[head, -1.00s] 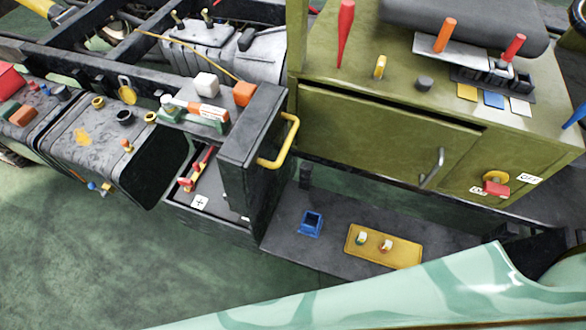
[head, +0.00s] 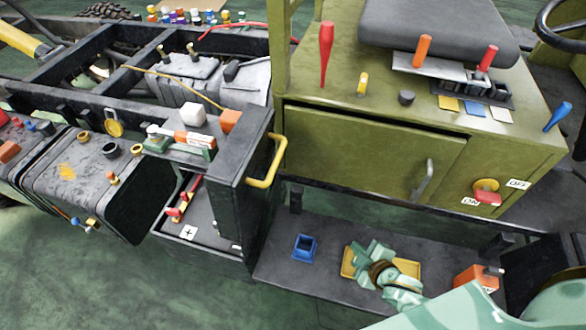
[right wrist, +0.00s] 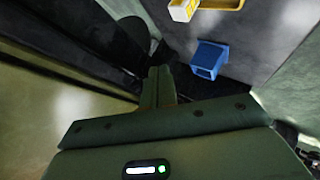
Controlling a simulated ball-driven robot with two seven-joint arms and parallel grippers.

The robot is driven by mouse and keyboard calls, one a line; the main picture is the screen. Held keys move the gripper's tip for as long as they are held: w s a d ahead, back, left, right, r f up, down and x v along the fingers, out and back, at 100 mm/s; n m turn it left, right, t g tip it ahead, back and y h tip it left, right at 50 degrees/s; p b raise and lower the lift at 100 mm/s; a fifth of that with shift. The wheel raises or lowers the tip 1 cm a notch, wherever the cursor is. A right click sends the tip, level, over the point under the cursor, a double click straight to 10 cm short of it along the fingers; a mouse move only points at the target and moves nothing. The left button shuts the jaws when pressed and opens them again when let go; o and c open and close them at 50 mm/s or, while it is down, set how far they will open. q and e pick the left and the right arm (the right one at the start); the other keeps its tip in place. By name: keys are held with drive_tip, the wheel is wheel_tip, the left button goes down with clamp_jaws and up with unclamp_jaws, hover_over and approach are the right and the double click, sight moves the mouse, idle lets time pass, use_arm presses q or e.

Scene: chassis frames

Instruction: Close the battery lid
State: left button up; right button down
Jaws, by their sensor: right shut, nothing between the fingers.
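The battery lid (head: 232,205) is a dark slab standing upright, open, on the right side of the battery box (head: 178,252) in the head view. A yellow handle (head: 279,160) sticks out from its right face. The open box shows a red terminal part (head: 180,203) and a plus label (head: 188,232). My right gripper (head: 361,254) is green, shut and empty, over the yellow tray on the step, to the right of the lid and apart from it. Its closed fingers show in the right wrist view (right wrist: 158,76). My left gripper is not in view.
The step (head: 275,277) holds a blue square cup (head: 304,247) and the yellow tray (head: 407,266). An orange block (head: 475,278) is at right. The olive cabinet (head: 370,150) overhangs behind. A dark battery-side tank (head: 90,175) lies left.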

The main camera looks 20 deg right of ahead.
drive_tip(key=w+a+r+n+t+y+b, duration=0.15)
drive_tip(key=w+r+n+t+y, duration=0.5)
drive_tip(key=r, duration=0.65)
wheel_tip(320, 180, up, 10)
drive_tip(key=s+a+n+g+y, duration=0.2)
drive_tip(key=n+g+y, duration=0.4)
drive_tip(key=n+y, duration=0.6)
drive_tip(key=w+a+r+h, duration=0.1)
drive_tip(key=w+a+r, duration=0.3)
drive_tip(key=w+a, duration=0.3)
drive_tip(key=a, duration=0.4)
drive_tip(key=shift+w+p, duration=0.2)
drive_tip(key=shift+p, duration=0.2)
drive_tip(key=shift+a+r+n, duration=0.1)
drive_tip(key=shift+n, duration=0.15)
